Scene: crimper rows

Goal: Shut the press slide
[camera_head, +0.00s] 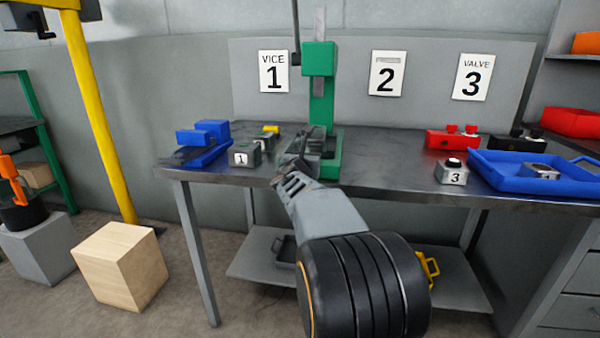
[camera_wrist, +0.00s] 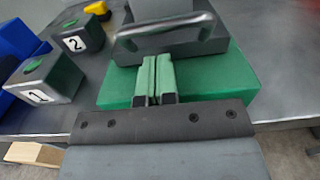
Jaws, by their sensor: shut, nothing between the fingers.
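In the head view my gripper (camera_head: 300,150) is at the press base and hides part of the slide.
Numbered grey blocks 1 (camera_wrist: 42,82) and 2 (camera_wrist: 80,36) stand left of the press, beside a blue vice (camera_head: 203,140). To the right are block 3 (camera_head: 452,172), a blue tray (camera_head: 490,178) and a red valve (camera_head: 452,138). The bench between press and block 3 is clear.

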